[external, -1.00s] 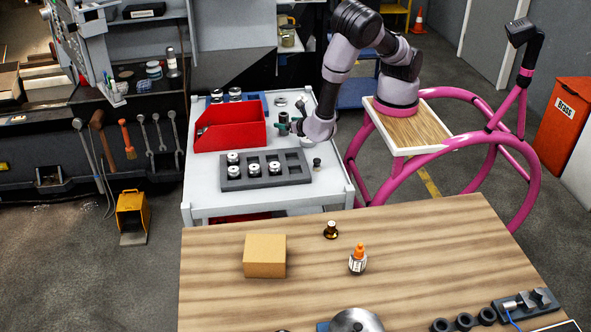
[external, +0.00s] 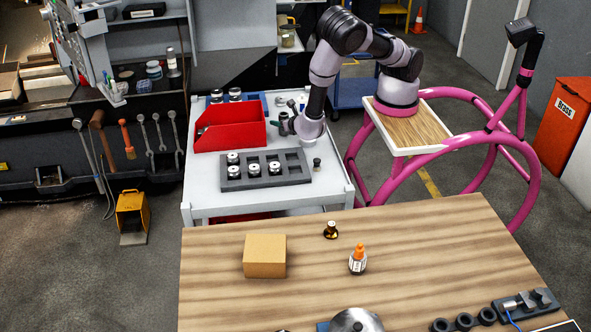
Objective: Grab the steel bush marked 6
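Several steel bushes with pale tops sit in the dark grey tray (external: 297,178) on the white cart. One bush (external: 233,158) is in the back row at left; others stand in the front row at left (external: 233,172), centre (external: 253,169) and right (external: 274,167). Two more, one at left (external: 217,95) and one beside it (external: 235,93), stand behind the red bin. Their markings are too small to read, so I cannot tell which is 6. My gripper (external: 284,122) is above the cart, just right of the red bin; its finger opening is unclear.
The red bin (external: 228,138) stands left of my gripper, behind the tray. A small dark piece (external: 317,163) stands right of the tray. A flat pale round piece (external: 280,101) lies behind my gripper. The wooden table (external: 210,290) in front holds a cardboard box (external: 265,256) and bottles.

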